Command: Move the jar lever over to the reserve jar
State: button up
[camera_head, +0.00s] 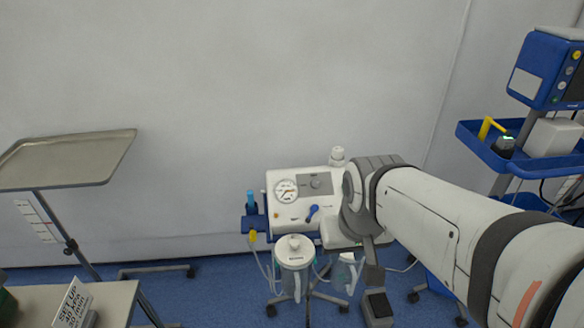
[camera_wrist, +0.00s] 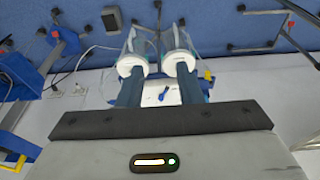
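A white suction unit (camera_head: 290,190) with a round gauge stands by the wall. Its small blue jar lever (camera_head: 312,211) is on the front, below the gauge, and seems to slant down to the left. It also shows in the wrist view (camera_wrist: 163,93). Two clear jars with white lids hang below: the left jar (camera_head: 295,262) and the right jar (camera_head: 345,272), partly behind my arm. I cannot tell which is the reserve. My gripper (camera_wrist: 160,75) is open, its two dark fingers apart and empty. The lever shows between them, with no visible contact. In the head view the fingertips are not clear.
A metal tray stand (camera_head: 70,160) is at the left, above a side table with a setup card (camera_head: 73,305). A blue equipment cart (camera_head: 480,145) stands at the right. Tubes hang around the jars.

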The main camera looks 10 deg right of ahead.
jog(key=w+d+f+m+b, duration=0.1)
jog(key=w+d+f+b, duration=0.15)
jog(key=w, duration=0.35)
jog(key=m+t+h+b, duration=0.15)
jog(key=m+b, duration=0.45)
jog(key=b, duration=0.7)
send_near(313, 211)
jog(key=f, duration=0.2)
jog(key=x, duration=0.5)
jog(key=shift+w+d+f+b, duration=0.2)
jog(key=shift+w+b, duration=0.15)
jog(key=shift+y+x, duration=0.25)
jog(key=shift+x, duration=0.6)
jog(key=shift+w+r, duration=0.1)
